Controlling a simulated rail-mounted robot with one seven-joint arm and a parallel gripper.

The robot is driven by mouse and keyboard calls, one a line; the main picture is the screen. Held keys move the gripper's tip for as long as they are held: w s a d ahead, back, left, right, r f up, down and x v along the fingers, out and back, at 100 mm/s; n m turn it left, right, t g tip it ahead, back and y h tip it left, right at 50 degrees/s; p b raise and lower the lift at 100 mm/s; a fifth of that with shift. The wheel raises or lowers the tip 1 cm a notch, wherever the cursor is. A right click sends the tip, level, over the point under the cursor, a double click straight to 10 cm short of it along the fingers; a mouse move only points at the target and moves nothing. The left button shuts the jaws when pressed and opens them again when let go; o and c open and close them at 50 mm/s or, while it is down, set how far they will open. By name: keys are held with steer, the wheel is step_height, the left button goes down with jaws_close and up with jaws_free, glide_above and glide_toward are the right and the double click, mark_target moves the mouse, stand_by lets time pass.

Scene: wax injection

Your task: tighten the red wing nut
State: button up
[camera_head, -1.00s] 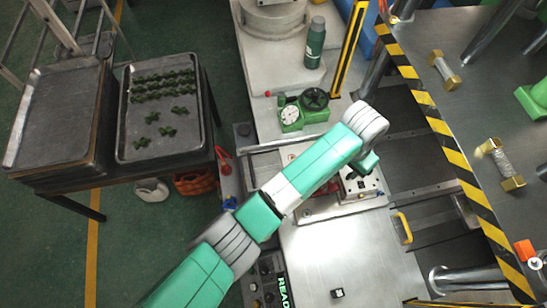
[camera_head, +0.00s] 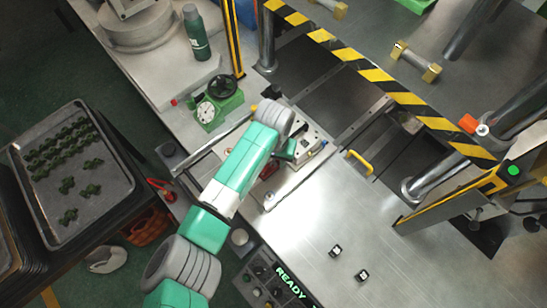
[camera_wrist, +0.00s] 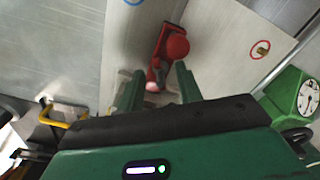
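The red wing nut (camera_wrist: 160,58) shows in the wrist view as a red piece with a rounded end, on a pale metal surface. My gripper (camera_wrist: 156,82) has its two green fingers apart, with nothing visibly clamped between them. The red part lies just beyond the fingertips, roughly in line with the gap; I cannot tell whether a finger touches it. In the head view my gripper (camera_head: 287,149) is low over the metal fixture, and a bit of red (camera_head: 269,169) shows beside my arm, mostly hidden.
A green gauge unit (camera_head: 219,101) stands behind my arm and also shows at right in the wrist view (camera_wrist: 292,98). A yellow handle (camera_head: 359,161) is to the right. Striped rails (camera_head: 372,73) edge the bench. The bench front (camera_head: 310,215) is mostly clear, with two small dark blocks.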

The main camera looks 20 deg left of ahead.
jaws_close()
steer(key=shift+d+r+m+p, duration=0.1)
steer(key=shift+r+m+p, duration=0.25)
steer(key=shift+p, duration=0.5)
steer(key=shift+s+r+m+p, duration=0.1)
steer(key=shift+m+p, duration=0.25)
steer(key=shift+p, duration=0.45)
steer(key=m, duration=0.2)
steer(key=m+p, duration=0.1)
steer(key=shift+f+m, duration=0.4)
jaws_free()
